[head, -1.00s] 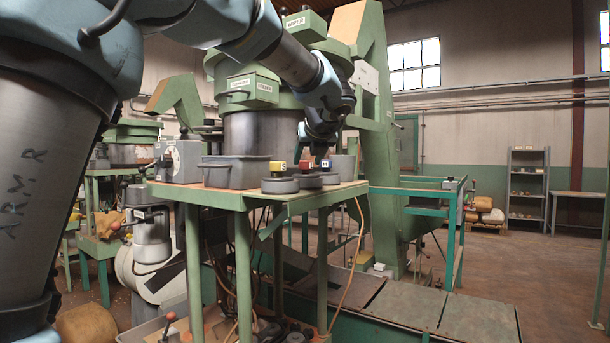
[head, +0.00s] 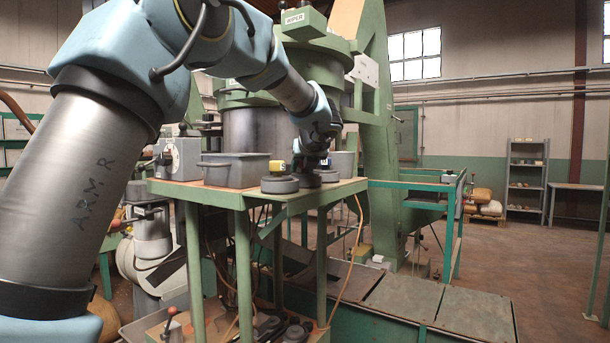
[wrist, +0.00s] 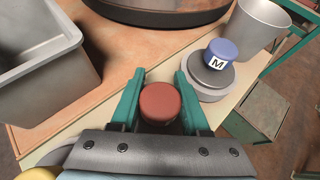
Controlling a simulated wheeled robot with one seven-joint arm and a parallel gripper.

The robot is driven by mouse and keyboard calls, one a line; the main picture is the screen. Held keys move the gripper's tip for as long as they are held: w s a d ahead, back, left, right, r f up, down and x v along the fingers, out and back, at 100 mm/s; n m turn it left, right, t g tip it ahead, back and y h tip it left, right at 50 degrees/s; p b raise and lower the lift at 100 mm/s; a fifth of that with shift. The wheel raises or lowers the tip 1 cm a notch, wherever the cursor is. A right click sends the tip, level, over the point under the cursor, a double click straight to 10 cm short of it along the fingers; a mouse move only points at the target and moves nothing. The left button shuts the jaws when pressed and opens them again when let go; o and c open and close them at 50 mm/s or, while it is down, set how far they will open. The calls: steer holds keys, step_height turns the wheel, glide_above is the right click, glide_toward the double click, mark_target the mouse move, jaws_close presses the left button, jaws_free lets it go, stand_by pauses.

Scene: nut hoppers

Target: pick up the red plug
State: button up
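The red plug (wrist: 160,102) shows in the wrist view as a round red top between the two teal fingers of my gripper (wrist: 158,90). The fingers are open, one on each side of it, with a narrow gap to the plug on both sides. In the head view my gripper (head: 308,164) is down at the plugs on the green table and hides the red one. The plug's lower part and base are hidden in the wrist view.
A blue plug (wrist: 221,53) marked M sits on a grey round base to the right. A yellow plug (head: 277,167) stands to the left on its own base. A grey bin (wrist: 42,62) and a grey cup (wrist: 256,22) flank the plugs on the table (head: 215,193).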

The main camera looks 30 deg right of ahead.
jaws_close()
steer(key=shift+r, duration=0.1)
